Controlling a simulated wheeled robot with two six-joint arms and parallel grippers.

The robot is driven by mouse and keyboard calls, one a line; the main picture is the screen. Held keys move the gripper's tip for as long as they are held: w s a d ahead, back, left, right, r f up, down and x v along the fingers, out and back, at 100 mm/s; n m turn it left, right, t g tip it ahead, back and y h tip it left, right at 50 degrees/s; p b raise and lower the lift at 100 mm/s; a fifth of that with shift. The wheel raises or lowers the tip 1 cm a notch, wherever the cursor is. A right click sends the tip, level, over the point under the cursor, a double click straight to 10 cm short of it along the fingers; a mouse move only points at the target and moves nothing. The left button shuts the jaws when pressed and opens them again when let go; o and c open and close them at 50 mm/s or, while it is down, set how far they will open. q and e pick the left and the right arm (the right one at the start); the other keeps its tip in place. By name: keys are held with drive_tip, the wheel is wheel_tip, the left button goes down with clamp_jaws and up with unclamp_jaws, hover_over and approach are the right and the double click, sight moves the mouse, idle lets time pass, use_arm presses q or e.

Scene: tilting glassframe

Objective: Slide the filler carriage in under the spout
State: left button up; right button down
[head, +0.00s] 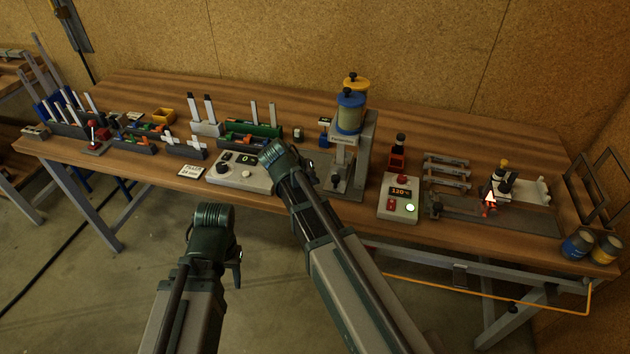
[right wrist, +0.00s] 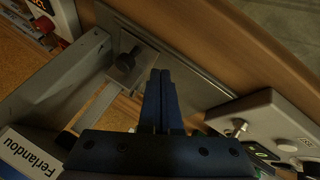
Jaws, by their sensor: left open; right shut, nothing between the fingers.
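The filler (head: 351,112) has a blue and yellow reservoir on a grey stand behind my right gripper. Its low carriage, with a dark knob (head: 336,178), is at the base; the knob also shows in the right wrist view (right wrist: 126,62), on a metal plate. I cannot make out the spout tip. My right gripper (head: 311,164) is just left of the carriage; its shut, empty fingers (right wrist: 160,75) point beside the knob, with no clear contact. My left gripper (head: 239,258) is open, low in front of the table, away from the filler.
A grey control box (head: 240,172) with a display and black dial stands left of the filler. Racks of tools (head: 250,133) fill the left side. Two cans (head: 592,246) stand at the right corner.

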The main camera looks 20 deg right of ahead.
drive_tip(key=p+v, duration=0.8)
drive_tip(key=v, duration=0.2)
drive_tip(key=shift+w+a, duration=0.1)
drive_tip(key=s+a+f+n+g+y, duration=0.2)
drive_tip(key=s+a, duration=0.3)
drive_tip(key=s, duration=0.4)
drive_tip(key=s+a+f+n+g+y, duration=0.2)
drive_tip(key=s+a, duration=0.4)
drive_tip(key=s, duration=0.3)
drive_tip(key=shift+s+a+n+y, duration=0.25)
drive_tip(key=shift+n+y, duration=0.25)
drive_tip(key=shift+n, duration=0.7)
